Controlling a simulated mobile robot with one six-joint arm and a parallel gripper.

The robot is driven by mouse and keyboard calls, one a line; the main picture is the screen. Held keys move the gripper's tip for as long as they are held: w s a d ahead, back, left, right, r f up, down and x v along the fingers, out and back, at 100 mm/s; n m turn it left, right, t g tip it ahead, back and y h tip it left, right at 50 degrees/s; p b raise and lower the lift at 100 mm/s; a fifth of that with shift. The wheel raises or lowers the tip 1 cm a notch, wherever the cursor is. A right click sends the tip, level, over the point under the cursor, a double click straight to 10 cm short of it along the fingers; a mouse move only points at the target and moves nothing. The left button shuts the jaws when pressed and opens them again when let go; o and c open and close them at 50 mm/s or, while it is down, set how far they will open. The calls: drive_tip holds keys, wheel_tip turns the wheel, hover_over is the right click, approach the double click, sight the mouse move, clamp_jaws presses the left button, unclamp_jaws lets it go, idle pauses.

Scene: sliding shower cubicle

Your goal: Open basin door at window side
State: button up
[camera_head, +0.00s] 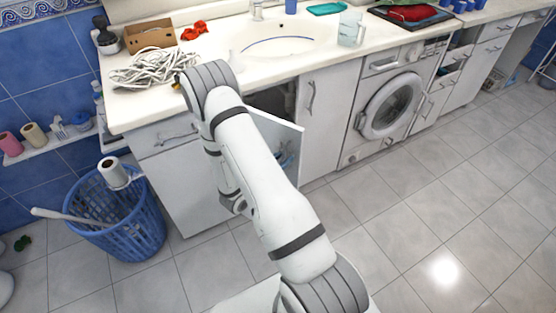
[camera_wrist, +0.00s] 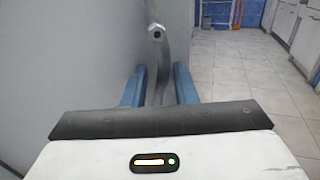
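The left basin door (camera_head: 291,137) stands partly open under the basin (camera_head: 278,40), and a dark cabinet interior shows behind its top edge. The right basin door (camera_head: 333,112) beside it is closed. My gripper (camera_head: 285,157) is at the open door's outer face, largely hidden behind my arm. In the wrist view, its two blue fingers (camera_wrist: 159,88) are apart on either side of the door's grey curved handle (camera_wrist: 157,33). Narrow gaps show beside the handle; firm contact is not visible. The door's face (camera_wrist: 70,60) fills the left of that view.
A washing machine (camera_head: 388,105) stands right of the closed door. A blue basket (camera_head: 125,225) is at the left on the floor. White rope (camera_head: 155,68) and a cardboard box (camera_head: 150,35) lie on the counter. The tiled floor (camera_head: 440,215) at the right is clear.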

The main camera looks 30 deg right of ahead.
clamp_jaws()
idle(0.4)
